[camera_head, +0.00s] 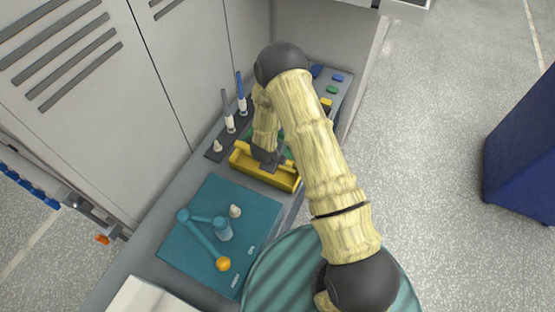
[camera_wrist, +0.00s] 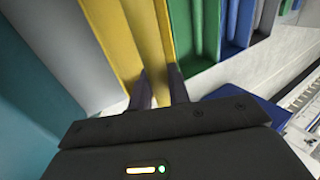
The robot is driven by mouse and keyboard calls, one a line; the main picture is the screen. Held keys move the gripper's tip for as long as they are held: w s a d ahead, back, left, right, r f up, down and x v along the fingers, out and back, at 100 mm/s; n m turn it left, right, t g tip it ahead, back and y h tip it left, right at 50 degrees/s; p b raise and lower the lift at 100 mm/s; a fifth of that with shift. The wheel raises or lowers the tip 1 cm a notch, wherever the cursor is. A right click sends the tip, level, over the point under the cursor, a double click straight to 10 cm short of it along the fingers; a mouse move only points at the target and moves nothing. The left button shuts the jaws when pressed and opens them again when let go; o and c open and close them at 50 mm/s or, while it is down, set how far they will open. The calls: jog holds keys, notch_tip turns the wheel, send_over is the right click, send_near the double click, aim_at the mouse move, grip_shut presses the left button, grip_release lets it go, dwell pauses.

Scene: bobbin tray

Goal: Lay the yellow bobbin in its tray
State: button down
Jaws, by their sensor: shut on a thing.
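The yellow tray (camera_head: 245,168) is a long open trough on the bench in the head view. My gripper (camera_head: 268,163) points down into or just over it. In the wrist view the yellow tray (camera_wrist: 108,35) runs away from my fingers. My gripper's two dark fingers (camera_wrist: 161,90) are close together there, with a narrow strip of yellow between them, which looks like the yellow bobbin (camera_wrist: 160,82). The bobbin's ends, and whether it touches the tray floor, cannot be made out. In the head view my gripper and arm hide the bobbin.
Green (camera_wrist: 196,40) and blue (camera_wrist: 235,30) trays lie beside the yellow one. A rack with upright pegs (camera_head: 230,124) stands behind it. A teal panel (camera_head: 190,255) with a lever and orange knob (camera_head: 223,264) lies in front. Grey cabinets (camera_head: 180,80) border the bench.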

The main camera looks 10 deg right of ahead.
jog(key=shift+f+b, duration=1.45)
jog(key=shift+f, duration=1)
jog(key=c, duration=1.3)
grip_release()
jog(key=shift+o, duration=0.2)
jog(key=b+v, duration=0.2)
jog(key=v, duration=1.5)
jog(key=shift+s+r, duration=0.15)
jog(key=shift+r, duration=0.15)
